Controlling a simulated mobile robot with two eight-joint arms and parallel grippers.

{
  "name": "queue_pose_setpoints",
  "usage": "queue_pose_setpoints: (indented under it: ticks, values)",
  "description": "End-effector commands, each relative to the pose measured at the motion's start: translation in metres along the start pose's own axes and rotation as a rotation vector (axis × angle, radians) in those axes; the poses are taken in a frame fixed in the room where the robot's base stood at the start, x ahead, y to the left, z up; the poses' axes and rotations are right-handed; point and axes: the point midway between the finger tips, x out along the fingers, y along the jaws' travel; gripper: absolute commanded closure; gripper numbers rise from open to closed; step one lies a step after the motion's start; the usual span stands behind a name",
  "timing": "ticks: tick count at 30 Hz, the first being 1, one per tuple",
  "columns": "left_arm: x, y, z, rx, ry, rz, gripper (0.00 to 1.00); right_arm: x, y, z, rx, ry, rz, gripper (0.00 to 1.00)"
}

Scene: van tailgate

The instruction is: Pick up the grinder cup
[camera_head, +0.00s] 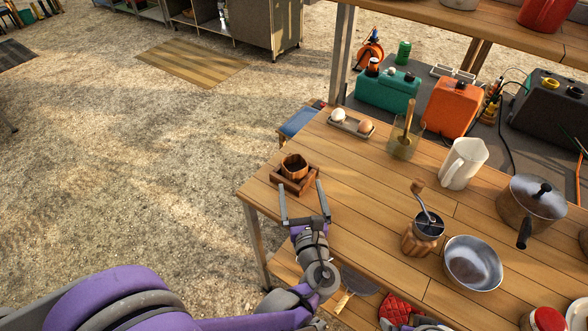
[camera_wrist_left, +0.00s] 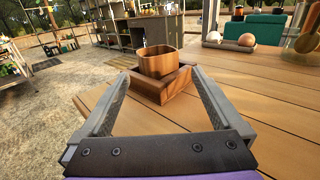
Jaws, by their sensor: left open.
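A small wooden cup (camera_head: 294,167) with a dark inside sits in a square wooden tray (camera_head: 305,184) at the table's near left corner. I take it to be the grinder cup. The cup (camera_wrist_left: 160,61) and the tray (camera_wrist_left: 170,90) also show straight ahead in the left wrist view. My left gripper (camera_head: 302,184) is open and empty. Its fingers point at the cup, with the tips beside the tray and the cup beyond them; I cannot tell whether they touch the tray. A hand grinder (camera_head: 428,226) with a crank and wooden base stands further right.
On the wooden table (camera_head: 360,185) are an egg tray (camera_head: 350,126), a glass jar (camera_head: 404,146), a white pitcher (camera_head: 463,164), a lidded pot (camera_head: 530,205) and a metal bowl (camera_head: 472,263). A red cloth (camera_head: 397,309) lies at the front. The table surface right of the cup is clear.

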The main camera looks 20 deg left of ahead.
Motion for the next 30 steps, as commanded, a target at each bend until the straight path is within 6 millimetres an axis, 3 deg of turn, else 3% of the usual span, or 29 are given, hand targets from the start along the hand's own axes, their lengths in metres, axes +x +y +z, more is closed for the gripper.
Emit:
queue_pose_setpoints:
  ticks: [3, 11, 18, 28, 30]
  values:
    - [0.019, 0.002, 0.0, -0.001, 0.0, 0.004, 0.0, 0.001, 0.0, 0.0, 0.0, 0.0, 0.0, 0.0]
    - [0.04, 0.003, 0.001, -0.001, 0.001, 0.002, 0.0, 0.002, 0.0, 0.001, 0.0, -0.001, 0.0, 0.0]
    - [0.074, 0.005, 0.002, -0.002, 0.002, 0.002, 0.0, 0.005, 0.0, 0.002, 0.0, -0.002, 0.0, 0.0]
    - [0.081, 0.005, 0.003, -0.003, 0.001, 0.001, 0.0, 0.005, 0.0, 0.002, 0.0, -0.002, 0.0, 0.0]
    - [0.081, 0.005, 0.003, -0.003, 0.001, 0.001, 0.13, 0.005, 0.0, 0.002, 0.0, -0.002, 0.0, 0.0]
